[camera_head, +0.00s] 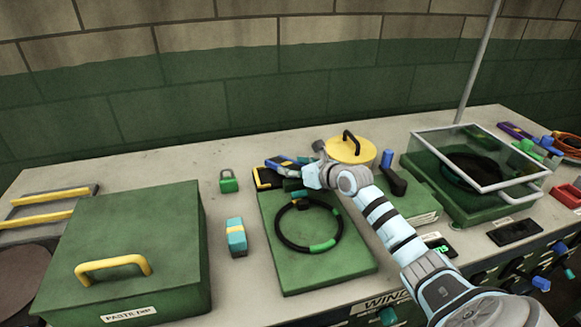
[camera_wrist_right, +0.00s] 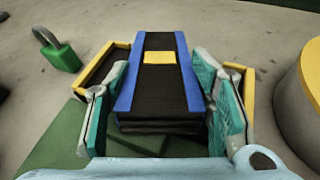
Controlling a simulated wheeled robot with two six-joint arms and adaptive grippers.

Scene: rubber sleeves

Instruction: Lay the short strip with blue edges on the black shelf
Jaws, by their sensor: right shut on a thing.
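The short strip with blue edges (camera_wrist_right: 160,88) is black with a yellow patch across it. In the right wrist view it lies lengthwise between the two fingers of my right gripper (camera_wrist_right: 160,108), which is shut on it. In the head view, the strip (camera_head: 284,163) shows as a blue-edged piece at my right gripper (camera_head: 298,169). A black, yellow-edged holder (camera_head: 265,178) lies at the strip's left there; its yellow edges (camera_wrist_right: 118,56) show on both sides of the strip in the wrist view. I cannot tell whether this is the black shelf or whether the strip touches it.
A green board (camera_head: 345,262) with a black and green ring (camera_head: 283,238) lies in front. A green padlock (camera_head: 229,181) and a teal block (camera_head: 236,237) stand left. A yellow round lid (camera_head: 352,151) is right of the gripper; a large green box (camera_head: 130,245) is far left.

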